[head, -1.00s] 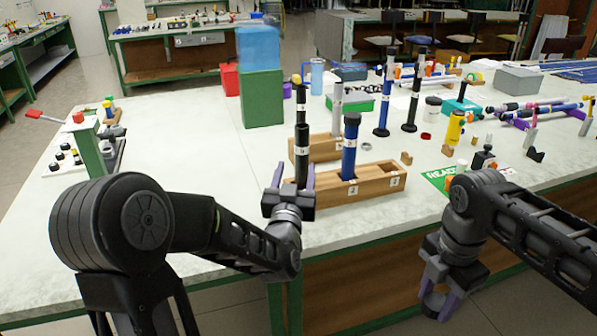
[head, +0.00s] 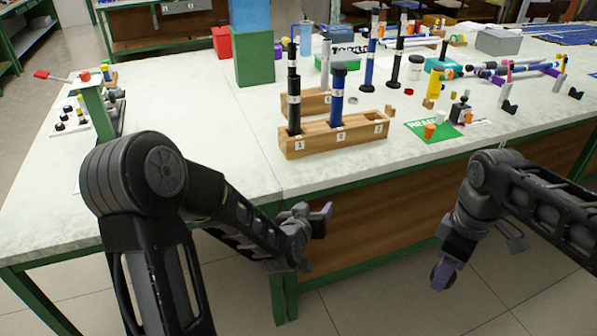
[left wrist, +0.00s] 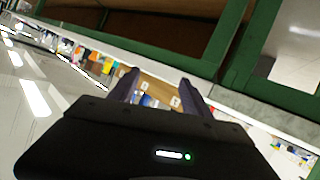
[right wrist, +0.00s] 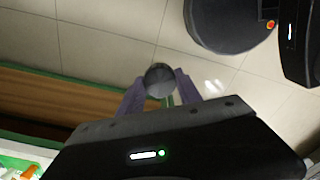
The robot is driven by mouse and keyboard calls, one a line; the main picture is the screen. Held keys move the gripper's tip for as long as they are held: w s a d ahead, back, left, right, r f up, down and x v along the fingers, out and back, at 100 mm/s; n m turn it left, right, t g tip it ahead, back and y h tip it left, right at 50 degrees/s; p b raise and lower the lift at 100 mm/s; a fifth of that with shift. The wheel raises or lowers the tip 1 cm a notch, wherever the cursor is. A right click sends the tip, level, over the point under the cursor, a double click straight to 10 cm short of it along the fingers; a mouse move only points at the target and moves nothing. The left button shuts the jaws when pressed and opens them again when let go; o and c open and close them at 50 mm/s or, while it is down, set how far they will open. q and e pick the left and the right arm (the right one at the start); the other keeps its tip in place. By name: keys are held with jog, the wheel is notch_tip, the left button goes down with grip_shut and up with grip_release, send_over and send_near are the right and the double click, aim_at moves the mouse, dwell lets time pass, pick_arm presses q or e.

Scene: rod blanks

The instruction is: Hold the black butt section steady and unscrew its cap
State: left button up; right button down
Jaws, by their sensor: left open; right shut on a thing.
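The black butt section (head: 293,85) with white bands stands upright in slot 1 of the front wooden rack (head: 310,147). My left gripper (head: 322,215) is open and empty, in front of the table edge and apart from the section. Its spread fingers also show in the left wrist view (left wrist: 158,82), with the rack beyond them. My right gripper (head: 443,272) is low in front of the table. In the right wrist view it is shut on a dark round cap-like piece (right wrist: 159,80), seen end-on; I take it for the cap.
A blue section (head: 338,95) stands in slot 2 of the rack. A second wooden rack (head: 308,101) is behind. A green mat (head: 425,136) with small parts lies right of the rack. The table front edge is close to both arms; the left tabletop is largely clear.

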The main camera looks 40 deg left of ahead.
pick_arm(q)
jog(key=s+d+f+m+g+h+p, duration=0.1)
jog(key=s+d+f+g+h, duration=0.2)
jog(key=s+d+f, duration=0.35)
jog(key=s+d+f+g+h+p, duration=0.1)
jog(key=s+d+f+g+h, duration=0.15)
jog(key=d+f, duration=0.65)
jog(key=s+d+f+m+g+h+p, duration=0.1)
jog(key=s+d+f+g, duration=0.2)
jog(key=s+d, duration=0.3)
jog(key=s+d+f+m+g+h, duration=0.1)
jog(key=s+d+f+m+g, duration=0.1)
jog(key=s+d+f+g, duration=0.2)
jog(key=s+d+f, duration=0.1)
jog(key=s+d, duration=0.2)
jog(key=s, duration=0.5)
jog(key=shift+s+f+p, duration=0.3)
jog(key=shift+s+p, duration=0.1)
pick_arm(e)
jog(key=w+d+r+m, duration=0.1)
jog(key=d+m, duration=0.7)
jog(key=d, duration=0.3)
jog(key=w+d+r+m, duration=0.1)
jog(key=d+m, duration=0.7)
jog(key=d, duration=0.2)
jog(key=shift+w+d+m, duration=0.35)
jog(key=shift+d+m, duration=0.05)
